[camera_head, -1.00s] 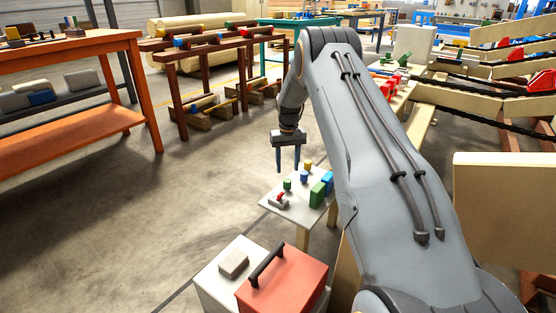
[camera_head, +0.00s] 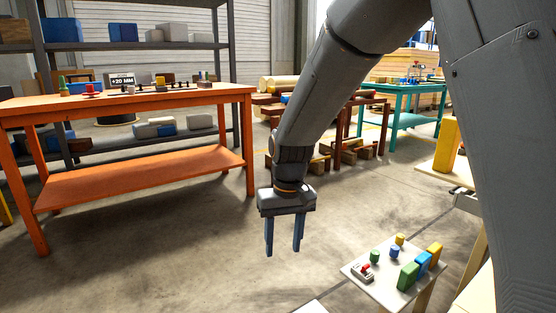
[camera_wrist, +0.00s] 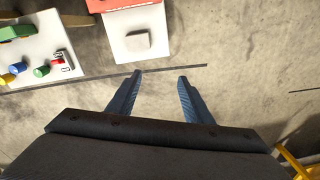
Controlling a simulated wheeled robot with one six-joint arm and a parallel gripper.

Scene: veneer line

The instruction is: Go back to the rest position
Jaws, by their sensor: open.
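My gripper (camera_head: 284,250) hangs fingers down over bare floor in the head view, left of a small white table. Its two blue fingers are apart with nothing between them. In the wrist view the gripper (camera_wrist: 158,76) also shows open and empty above the concrete floor. The small white table (camera_head: 362,281) carries green, blue and yellow blocks, small cylinders and a red-and-grey switch-like piece (camera_head: 363,271). It also shows at the upper left of the wrist view (camera_wrist: 40,52).
An orange workbench (camera_head: 150,172) stands at left, before a grey shelf rack (camera_head: 140,47). A teal table (camera_head: 405,120) and a brown rack with logs stand at the back. In the wrist view, a white surface (camera_wrist: 137,20) with a grey block lies near a red object (camera_wrist: 115,4).

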